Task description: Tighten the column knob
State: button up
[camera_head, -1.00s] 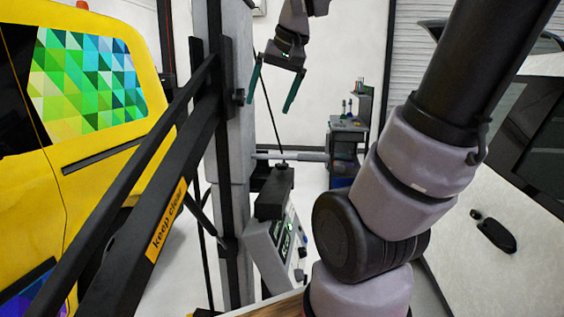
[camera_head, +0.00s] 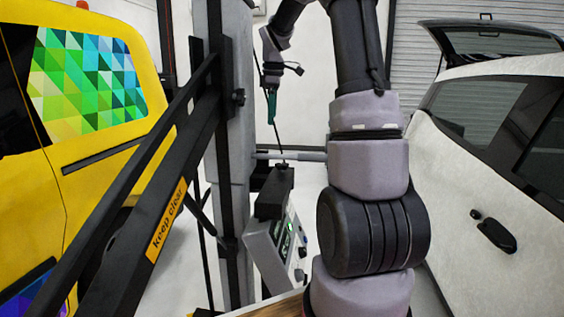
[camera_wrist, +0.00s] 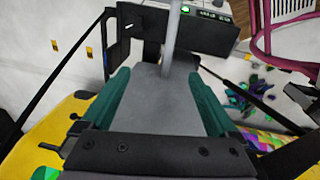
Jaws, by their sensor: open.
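The column knob (camera_head: 239,97) is a small black knob on the side of the tall grey column (camera_head: 234,150) in the head view. My gripper (camera_head: 272,120) hangs just right of the column, teal fingers pointing down, seen edge-on and apart from the knob. In the wrist view my gripper (camera_wrist: 160,73) is open, with one teal finger at each side and a grey surface between them. Nothing is held. I cannot make out the knob for certain in the wrist view.
A black frame marked "keep clear" (camera_head: 166,220) slants in front of the column, beside a yellow vehicle (camera_head: 110,165). A control box (camera_head: 268,250) with a green light stands below my gripper. A white car (camera_head: 460,160) is at the right.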

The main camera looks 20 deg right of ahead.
aim_at(282, 164)
jog(key=w+d+f+n+g, duration=0.2)
jog(key=w+d+f+n, duration=0.3)
jog(key=w+d+f, duration=0.3)
jog(key=f, duration=0.7)
jog(key=s+a+f, duration=0.1)
jog(key=f, duration=0.3)
jog(key=shift+a+f, duration=0.1)
jog(key=shift+f, duration=0.2)
jog(key=c, duration=1.4)
jog(key=shift+o, duration=0.2)
jog(key=shift+m, duration=0.4)
jog(key=shift+w+m, duration=0.1)
jog(key=shift+m, duration=2.5)
